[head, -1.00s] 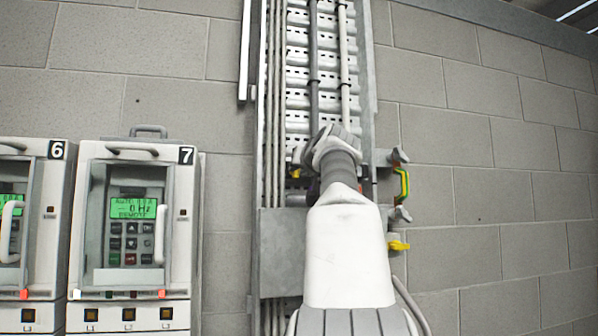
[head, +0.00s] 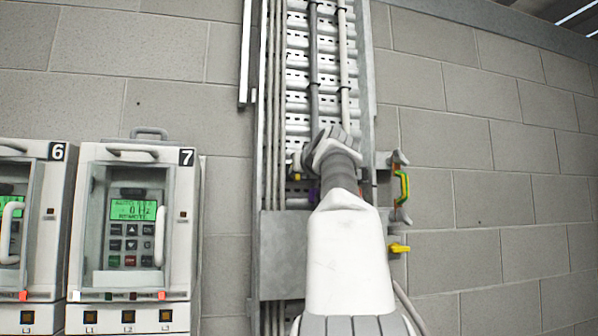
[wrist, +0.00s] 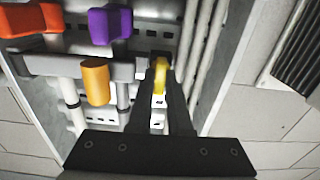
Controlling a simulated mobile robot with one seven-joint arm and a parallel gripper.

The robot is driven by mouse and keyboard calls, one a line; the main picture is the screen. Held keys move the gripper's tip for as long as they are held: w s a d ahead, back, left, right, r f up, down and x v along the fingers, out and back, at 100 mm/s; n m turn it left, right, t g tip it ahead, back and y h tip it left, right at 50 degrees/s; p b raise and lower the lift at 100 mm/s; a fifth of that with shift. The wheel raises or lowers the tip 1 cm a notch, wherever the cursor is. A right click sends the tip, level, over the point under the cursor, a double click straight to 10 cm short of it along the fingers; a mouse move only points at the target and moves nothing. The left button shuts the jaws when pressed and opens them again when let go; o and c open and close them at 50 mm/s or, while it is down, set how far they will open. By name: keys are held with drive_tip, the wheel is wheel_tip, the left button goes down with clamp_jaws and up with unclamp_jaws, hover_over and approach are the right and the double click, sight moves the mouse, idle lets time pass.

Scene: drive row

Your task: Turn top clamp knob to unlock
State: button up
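A yellow knob (wrist: 160,76) sits between the two dark fingertips of my gripper (wrist: 161,72) in the wrist view. The fingers lie close along both its sides and appear closed on it. In the head view a small piece of yellow knob (head: 297,176) shows just left of my wrist, which hides my gripper. An orange knob (wrist: 96,82), a purple knob (wrist: 110,25) and a red-orange knob (wrist: 30,20) sit on clamp bars beside it in the wrist view. I cannot read any lock marking.
A cable tray (head: 297,100) with vertical cables runs up the wall behind the clamps. A green-yellow piece (head: 403,186) and a yellow handle (head: 399,248) stick out at right. Drive units, including number 7 (head: 187,230), stand at left. The block wall at right is bare.

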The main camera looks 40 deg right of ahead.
drive_tip(key=o, duration=0.4)
drive_tip(key=b+v, duration=0.5)
drive_tip(key=v, duration=1.2)
drive_tip(key=shift+s+a, duration=0.1)
drive_tip(key=shift+s, duration=0.1)
